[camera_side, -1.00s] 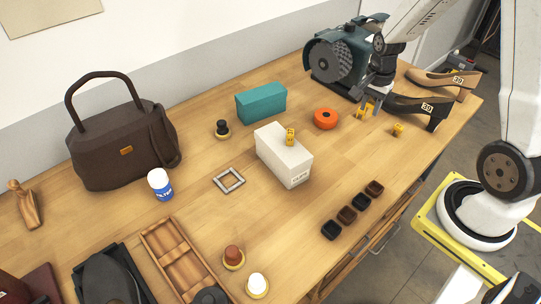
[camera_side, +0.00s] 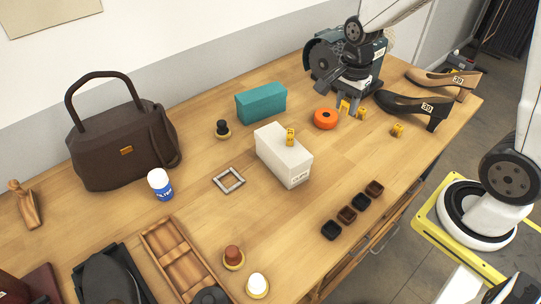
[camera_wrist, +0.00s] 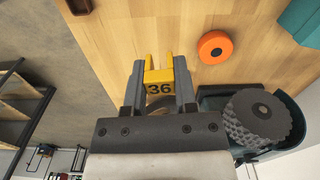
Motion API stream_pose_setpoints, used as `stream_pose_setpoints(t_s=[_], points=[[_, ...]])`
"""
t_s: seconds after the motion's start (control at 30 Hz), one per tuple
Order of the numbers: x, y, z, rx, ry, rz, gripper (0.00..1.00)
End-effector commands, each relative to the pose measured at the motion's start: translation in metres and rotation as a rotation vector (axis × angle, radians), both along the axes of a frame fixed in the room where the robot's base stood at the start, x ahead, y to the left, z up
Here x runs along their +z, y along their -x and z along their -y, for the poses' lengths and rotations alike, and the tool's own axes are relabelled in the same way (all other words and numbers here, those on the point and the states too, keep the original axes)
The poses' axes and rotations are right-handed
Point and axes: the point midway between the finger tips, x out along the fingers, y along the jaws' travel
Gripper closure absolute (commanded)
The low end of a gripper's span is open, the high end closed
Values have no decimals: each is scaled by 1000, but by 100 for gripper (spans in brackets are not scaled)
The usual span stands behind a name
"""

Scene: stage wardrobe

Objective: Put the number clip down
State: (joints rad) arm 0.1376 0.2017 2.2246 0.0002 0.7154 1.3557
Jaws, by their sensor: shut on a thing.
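My gripper (camera_wrist: 158,72) is shut on a yellow number clip (camera_wrist: 159,80) marked 36, which sits between its two grey fingers in the wrist view. In the side view, my gripper (camera_side: 353,106) points down beside the orange disc, with the yellow clip (camera_side: 344,106) at its fingers. Another yellow clip (camera_side: 397,130) lies on the table in front of the black shoe. One more clip (camera_side: 290,137) is on the white box. Whether the held clip touches the table is unclear.
The orange disc (camera_side: 325,118) is close to my gripper's left. The bench grinder (camera_side: 322,62) stands behind it. The black shoe (camera_side: 405,106) is on the right, and the white box (camera_side: 282,160) and teal box (camera_side: 261,103) are left. Bare wood lies in front of the gripper.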

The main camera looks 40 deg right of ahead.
Motion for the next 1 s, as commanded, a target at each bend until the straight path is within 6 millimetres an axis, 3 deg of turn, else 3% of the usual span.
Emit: stream_pose_setpoints(t_s=[0.3, 0.5, 0.7, 1.0], points=[[37, 23, -73, -36, 0, 4, 100], [52, 41, -102, -60, 0, 2, 100], [58, 51, -115, -74, 0, 0, 100], [59, 51, -117, -78, 0, -1, 100]])
